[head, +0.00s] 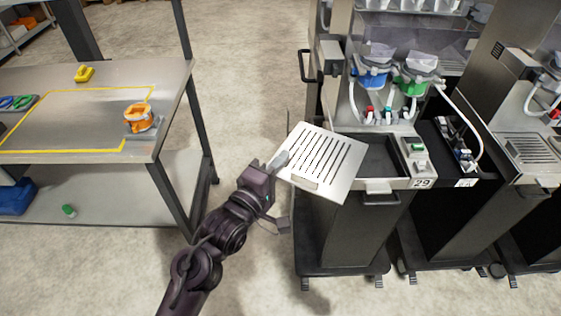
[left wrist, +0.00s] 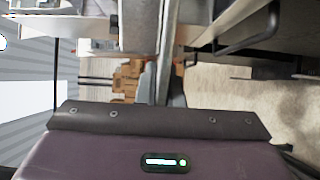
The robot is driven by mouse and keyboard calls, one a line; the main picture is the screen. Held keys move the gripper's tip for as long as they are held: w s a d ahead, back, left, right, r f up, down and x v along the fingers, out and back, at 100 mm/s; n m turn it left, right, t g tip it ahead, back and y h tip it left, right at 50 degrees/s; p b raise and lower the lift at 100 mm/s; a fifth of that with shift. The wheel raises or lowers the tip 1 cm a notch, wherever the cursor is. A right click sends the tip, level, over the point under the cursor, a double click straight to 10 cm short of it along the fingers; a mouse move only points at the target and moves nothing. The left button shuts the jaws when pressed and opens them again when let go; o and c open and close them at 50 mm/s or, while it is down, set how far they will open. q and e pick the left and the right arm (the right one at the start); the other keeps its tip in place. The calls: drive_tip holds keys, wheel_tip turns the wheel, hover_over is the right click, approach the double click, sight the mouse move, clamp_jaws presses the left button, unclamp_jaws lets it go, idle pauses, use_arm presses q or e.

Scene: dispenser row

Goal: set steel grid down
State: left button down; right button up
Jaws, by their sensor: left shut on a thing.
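The steel grid (head: 324,158) is a flat, light metal plate with several dark slots. My left gripper (head: 279,163) is shut on its left edge in the head view. The grid is held tilted in front of dispenser 29, beside and partly over the left end of its dark, open tray recess (head: 384,156). In the left wrist view the gripper body fills the bottom, and I cannot clearly make out the grid there. My right gripper does not show.
A steel worktable (head: 174,84) with a yellow outline stands at the left, with an orange strap roll (head: 140,118) on it. A black handle (head: 381,200) juts from the dispenser front. More dispensers stand at the right. Open floor lies between table and dispensers.

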use_arm(q)
drive_tip(key=s+a+f+n+t+y, duration=0.1)
drive_tip(key=s+a+n+y, duration=0.2)
drive_tip(key=s+a, duration=0.3)
drive_tip(key=s+a+f+n+t+y, duration=0.1)
drive_tip(key=s+a+n+y, duration=0.2)
drive_tip(key=a, duration=0.9)
drive_tip(key=s+y, duration=0.3)
drive_tip(key=shift+s+f+t, duration=0.3)
drive_tip(key=shift+s+f, duration=0.05)
drive_tip(key=shift+s, duration=0.05)
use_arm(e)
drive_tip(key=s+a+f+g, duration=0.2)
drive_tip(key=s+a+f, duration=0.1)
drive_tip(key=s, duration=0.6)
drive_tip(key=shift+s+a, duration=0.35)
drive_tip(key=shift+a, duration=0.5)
